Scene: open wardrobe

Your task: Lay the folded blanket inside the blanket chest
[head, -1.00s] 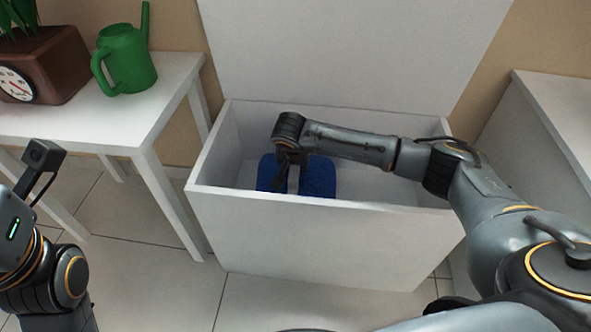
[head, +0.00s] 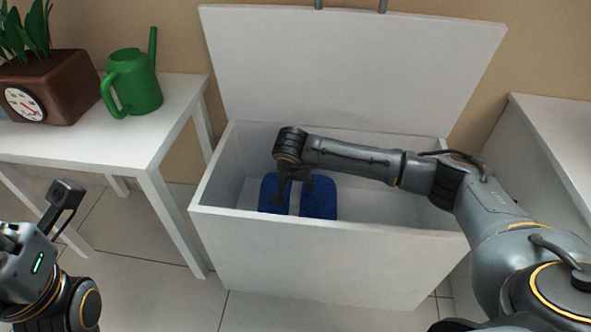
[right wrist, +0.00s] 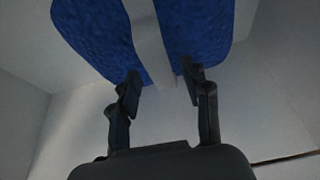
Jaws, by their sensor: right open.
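The folded blue blanket (head: 319,198), with a pale band across it, is inside the white blanket chest (head: 330,262). The chest's front rim hides its lower edge, so I cannot tell how it rests. The chest lid (head: 350,75) stands open at the back. My right gripper (head: 291,196) is inside the chest, over the blanket's left part and band. In the right wrist view its open fingers (right wrist: 162,92) are on either side of the band, at the blanket's near edge; whether they touch it is unclear. My left arm is at the lower left, its fingers out of sight.
A white table (head: 120,140) left of the chest holds a green watering can (head: 133,82) and a brown planter with a dial (head: 58,90). A white cabinet (head: 555,130) stands close on the right. The chest's right part looks empty.

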